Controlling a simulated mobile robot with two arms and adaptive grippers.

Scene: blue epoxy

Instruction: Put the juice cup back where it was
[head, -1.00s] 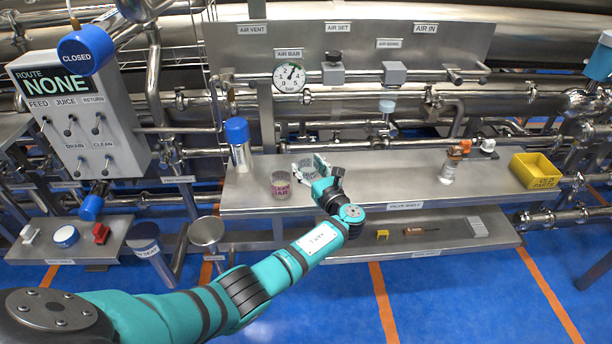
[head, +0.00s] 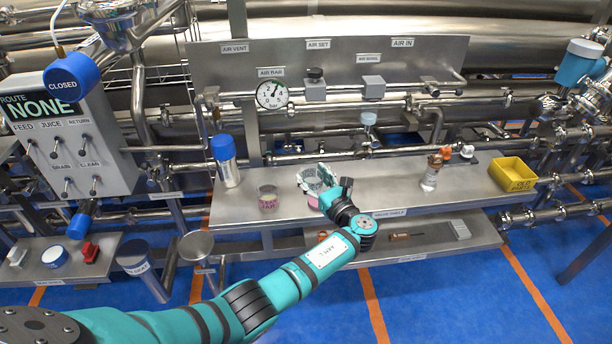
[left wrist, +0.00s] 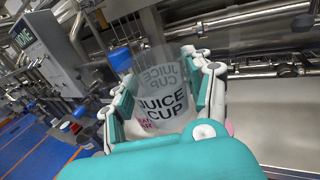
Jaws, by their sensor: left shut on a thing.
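My left gripper (head: 314,178) is shut on the clear juice cup (left wrist: 165,103), whose black "JUICE CUP" lettering faces the left wrist camera. In the head view the cup (head: 313,184) is upright or nearly so, above the steel shelf (head: 385,190), partly hidden by the fingers. A pink patch (head: 313,202) shows on the shelf just below the gripper; my arm hides part of it. My right gripper is not in view.
A blue-capped bottle (head: 226,163) stands at the shelf's left end. The shelf between gripper and orange-topped bottle looks clear. Pipes and an air gauge (head: 272,94) are behind.

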